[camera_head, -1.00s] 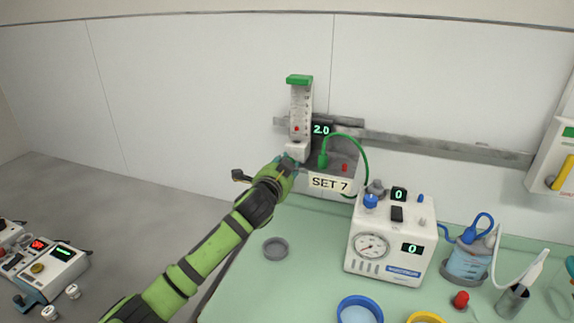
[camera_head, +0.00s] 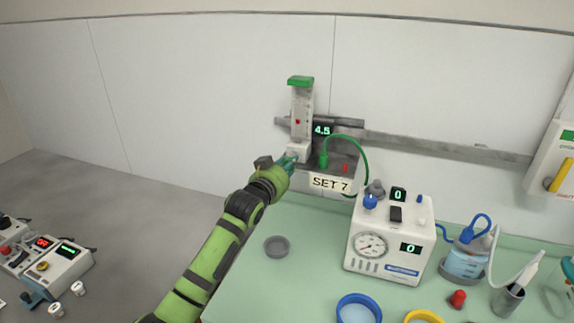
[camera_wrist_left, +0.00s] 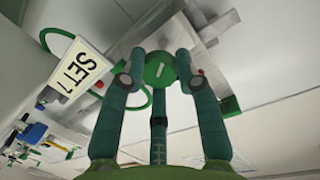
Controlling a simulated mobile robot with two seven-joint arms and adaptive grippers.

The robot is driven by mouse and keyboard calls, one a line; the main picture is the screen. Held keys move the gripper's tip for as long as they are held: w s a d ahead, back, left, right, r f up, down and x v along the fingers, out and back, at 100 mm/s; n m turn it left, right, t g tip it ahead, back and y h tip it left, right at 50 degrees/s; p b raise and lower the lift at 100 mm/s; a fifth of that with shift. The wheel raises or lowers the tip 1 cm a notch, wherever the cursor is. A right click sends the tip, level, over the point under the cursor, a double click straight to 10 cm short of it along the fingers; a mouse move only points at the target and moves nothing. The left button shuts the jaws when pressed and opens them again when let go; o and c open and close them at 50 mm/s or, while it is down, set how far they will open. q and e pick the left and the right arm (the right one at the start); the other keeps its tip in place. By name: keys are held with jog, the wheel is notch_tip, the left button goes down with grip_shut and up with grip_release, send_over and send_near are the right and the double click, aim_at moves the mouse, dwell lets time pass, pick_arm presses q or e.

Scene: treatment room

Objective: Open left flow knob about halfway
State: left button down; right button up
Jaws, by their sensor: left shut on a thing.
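The flowmeter (camera_head: 301,112) is a clear-faced upright tube with a green cap, mounted on the wall rail. Its red float (camera_head: 298,122) sits in the lower half of the tube. The display (camera_head: 322,130) beside it reads 4.5, and a sign (camera_head: 330,183) below reads SET 7. My left gripper (camera_head: 290,160) is at the flowmeter's base and hides the knob in the head view. In the left wrist view, the round green flow knob (camera_wrist_left: 159,70) with a pale mark is between my left gripper's fingers (camera_wrist_left: 160,68), which are shut on it. My right gripper is not in view.
A green hose (camera_head: 350,139) arches beside the flowmeter. A white suction unit (camera_head: 390,240) with a gauge and displays reading 0 stands to the right on the green table. A grey round dish (camera_head: 277,246) lies near my left arm.

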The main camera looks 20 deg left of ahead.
pick_arm(q)
jog(key=shift+f+n, duration=0.15)
jog(key=shift+n, duration=0.45)
jog(key=c, duration=0.9)
grip_release()
jog(key=s+a+r, duration=0.1)
jog(key=s, duration=1.1)
jog(key=shift+a+r, duration=0.15)
jog(key=shift+a, duration=0.1)
